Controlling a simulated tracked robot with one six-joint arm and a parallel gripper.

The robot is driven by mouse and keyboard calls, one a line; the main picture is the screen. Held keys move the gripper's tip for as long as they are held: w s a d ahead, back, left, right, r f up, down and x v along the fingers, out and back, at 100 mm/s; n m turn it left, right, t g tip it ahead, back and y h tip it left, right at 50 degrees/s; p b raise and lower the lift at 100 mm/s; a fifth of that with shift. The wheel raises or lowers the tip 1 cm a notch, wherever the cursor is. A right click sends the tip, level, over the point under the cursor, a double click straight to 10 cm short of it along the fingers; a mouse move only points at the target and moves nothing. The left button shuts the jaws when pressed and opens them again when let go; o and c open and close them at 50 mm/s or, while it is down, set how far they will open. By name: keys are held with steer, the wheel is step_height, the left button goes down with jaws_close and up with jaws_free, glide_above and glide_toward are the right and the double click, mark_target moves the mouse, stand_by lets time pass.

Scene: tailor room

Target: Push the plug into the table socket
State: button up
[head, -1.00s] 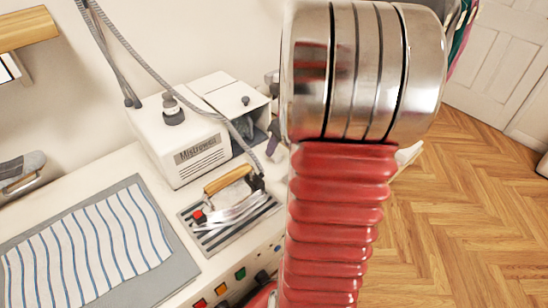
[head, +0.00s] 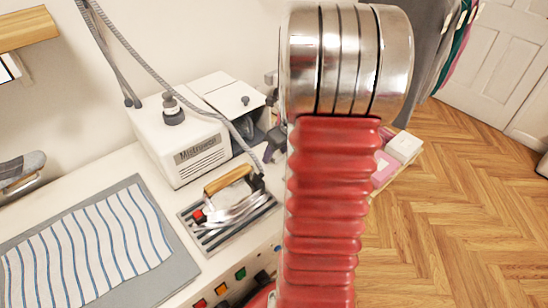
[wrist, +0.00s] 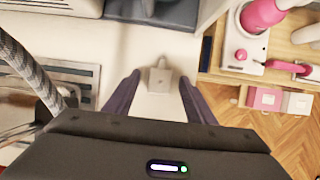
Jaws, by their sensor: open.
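My gripper (wrist: 160,77) is open in the wrist view, with its two dark fingers apart. A small pale block with a short stub on top (wrist: 159,80) shows between the fingertips, on or just above the white table (wrist: 140,48). It may be the plug or the socket; I cannot tell which, nor whether the fingers touch it. No other plug or socket is clear. In the head view my red and metal arm hides much of this area, and a dark piece, perhaps a finger, shows at its left edge.
The iron (head: 232,202) rests on its slatted stand, with a grey cord running up. The white steam unit (head: 180,140) stands behind it. A striped cloth (head: 85,245) lies at left. A pink and white machine (wrist: 240,45) and boxes (wrist: 280,100) are at right.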

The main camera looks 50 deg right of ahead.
mark_target(277, 155)
steer(key=c, duration=1.1)
step_height(277, 155, up, 10)
steer(key=shift+r, duration=0.1)
stand_by(0.4)
steer(key=shift+s, duration=0.1)
stand_by(0.5)
